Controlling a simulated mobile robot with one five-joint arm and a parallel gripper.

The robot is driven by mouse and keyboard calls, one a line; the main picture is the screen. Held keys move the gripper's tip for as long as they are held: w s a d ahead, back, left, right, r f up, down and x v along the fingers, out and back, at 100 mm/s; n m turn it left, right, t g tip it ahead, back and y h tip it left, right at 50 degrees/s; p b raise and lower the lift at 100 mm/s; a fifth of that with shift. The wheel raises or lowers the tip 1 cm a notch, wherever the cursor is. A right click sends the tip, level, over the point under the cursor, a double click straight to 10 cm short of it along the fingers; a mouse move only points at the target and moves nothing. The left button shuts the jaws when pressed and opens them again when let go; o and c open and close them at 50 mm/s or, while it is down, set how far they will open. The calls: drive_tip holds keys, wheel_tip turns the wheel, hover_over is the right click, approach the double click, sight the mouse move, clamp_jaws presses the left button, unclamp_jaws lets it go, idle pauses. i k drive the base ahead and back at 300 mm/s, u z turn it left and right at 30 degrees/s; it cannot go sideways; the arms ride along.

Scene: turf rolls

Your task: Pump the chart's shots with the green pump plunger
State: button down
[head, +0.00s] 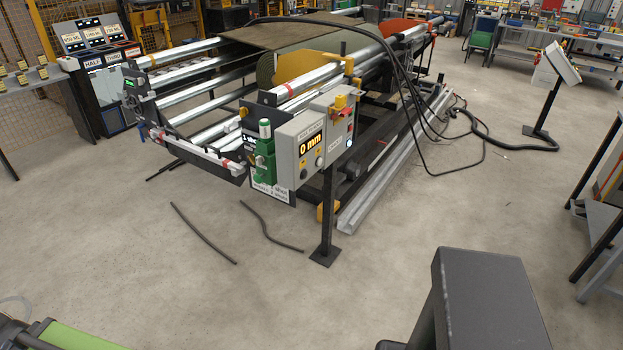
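The green pump (265,163) is mounted upright on a dark plate at the front corner of the roll machine. Its plunger (265,129), green with a pale top, stands up above the pump body. A white chart label (269,189) sits below the pump; words like "shot" and "2 shots" show, the rest is too small to read. A small sign beside the pump, partly hidden by it, begins with "1". My gripper is not in view, and nothing is seen touching the pump.
Right of the pump, a grey control box (310,140) reads "0 mm" and stands on a post with a floor plate (326,255). Black cables (270,228) lie on the floor in front. A grey table (605,215) stands at right. The floor between is mostly clear.

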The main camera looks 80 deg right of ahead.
sight(258, 179)
drive_tip(key=z, duration=0.6)
drive_tip(key=i, duration=1)
drive_tip(key=z, duration=0.05)
